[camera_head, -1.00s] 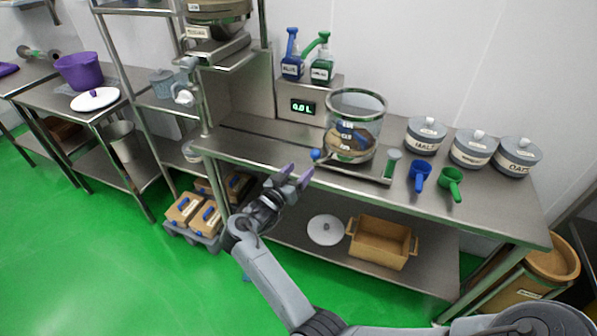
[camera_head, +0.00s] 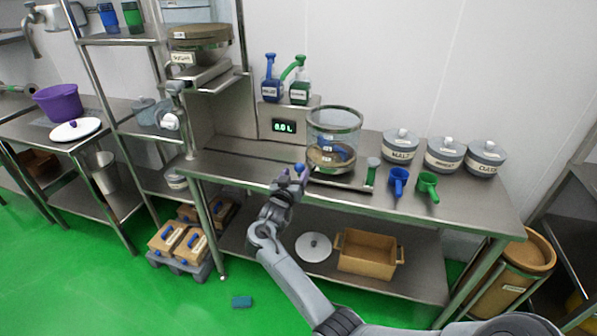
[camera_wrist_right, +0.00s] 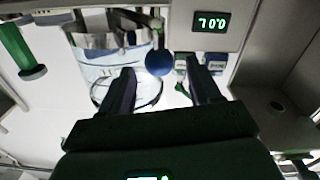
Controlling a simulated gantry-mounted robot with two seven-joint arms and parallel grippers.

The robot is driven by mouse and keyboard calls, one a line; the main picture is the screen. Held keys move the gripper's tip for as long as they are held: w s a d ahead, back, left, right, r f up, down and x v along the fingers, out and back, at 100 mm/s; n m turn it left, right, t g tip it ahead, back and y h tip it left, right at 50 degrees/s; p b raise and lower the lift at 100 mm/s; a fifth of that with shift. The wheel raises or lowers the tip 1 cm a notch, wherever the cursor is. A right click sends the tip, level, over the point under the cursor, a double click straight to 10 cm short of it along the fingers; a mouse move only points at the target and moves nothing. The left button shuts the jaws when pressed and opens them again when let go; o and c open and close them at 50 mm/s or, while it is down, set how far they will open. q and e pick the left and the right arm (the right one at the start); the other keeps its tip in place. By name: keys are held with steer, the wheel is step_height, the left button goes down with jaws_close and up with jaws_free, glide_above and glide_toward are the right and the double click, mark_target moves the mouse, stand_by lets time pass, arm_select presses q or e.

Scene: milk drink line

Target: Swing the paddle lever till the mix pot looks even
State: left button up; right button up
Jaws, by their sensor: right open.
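The mix pot (camera_head: 336,124) is a clear, round vessel on the steel bench, with brownish material low inside and a blue shape showing through its wall. It also shows in the right wrist view (camera_wrist_right: 92,72), upside down. The paddle lever's blue ball knob (camera_wrist_right: 159,63) lies between the fingertips in the wrist view; whether they touch it I cannot tell. In the head view the knob is hard to separate from the fingers. My right gripper (camera_head: 290,178) is open at the bench's front edge, left of the pot. My left gripper is not in view.
A green-topped post (camera_head: 372,172) stands right of the pot, then a blue scoop (camera_head: 398,181) and a green scoop (camera_head: 428,187). Lidded tubs, including one marked MALT (camera_head: 400,147), stand behind. A wooden crate (camera_head: 368,262) sits below.

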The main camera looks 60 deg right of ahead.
mark_target(297, 170)
steer(key=x, duration=0.4)
steer(key=shift+d+r+b, duration=0.15)
steer(key=shift+b, duration=0.25)
jaws_close()
